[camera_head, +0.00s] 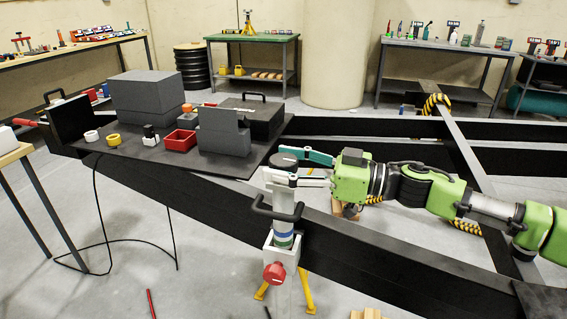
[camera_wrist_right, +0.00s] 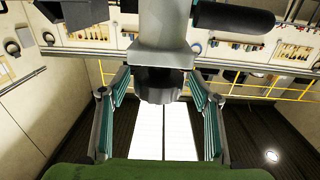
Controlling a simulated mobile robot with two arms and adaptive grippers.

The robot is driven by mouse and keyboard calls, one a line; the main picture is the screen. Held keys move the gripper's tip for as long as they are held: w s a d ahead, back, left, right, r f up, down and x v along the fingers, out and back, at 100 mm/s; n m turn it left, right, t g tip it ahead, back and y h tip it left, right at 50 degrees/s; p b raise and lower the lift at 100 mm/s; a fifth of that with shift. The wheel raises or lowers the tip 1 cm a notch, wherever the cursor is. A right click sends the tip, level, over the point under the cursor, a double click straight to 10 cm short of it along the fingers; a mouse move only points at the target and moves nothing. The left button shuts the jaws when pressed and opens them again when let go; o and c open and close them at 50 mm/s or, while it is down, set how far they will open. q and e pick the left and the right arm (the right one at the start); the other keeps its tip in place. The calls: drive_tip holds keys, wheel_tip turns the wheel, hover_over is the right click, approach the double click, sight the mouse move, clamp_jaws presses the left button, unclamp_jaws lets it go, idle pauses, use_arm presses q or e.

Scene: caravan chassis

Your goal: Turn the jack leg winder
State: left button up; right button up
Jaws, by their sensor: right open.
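The jack leg (camera_head: 282,228) stands upright at the front of the black chassis frame, with a pale bracket and a blue-green band. Its winder, a dark bent handle (camera_head: 262,208), crosses the upper post, and a dark round cap (camera_head: 285,160) tops it. A red knob (camera_head: 274,273) is on the bracket. My right gripper (camera_head: 294,169) comes in from the right, with its fingers open at either side of the post's top. In the right wrist view, the dark round part (camera_wrist_right: 160,88) lies between the spread fingers; contact cannot be told. My left gripper is not in view.
A black platform (camera_head: 150,152) on the frame holds grey boxes, a red bin (camera_head: 180,140) and tape rolls. Black frame beams (camera_head: 380,240) run beneath my right arm. Yellow stand legs (camera_head: 307,292) are below the jack. Workbenches line the back wall.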

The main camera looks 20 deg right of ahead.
drive_tip(key=v, duration=1.2)
drive_tip(key=shift+s, duration=0.15)
drive_tip(key=shift+r, duration=0.15)
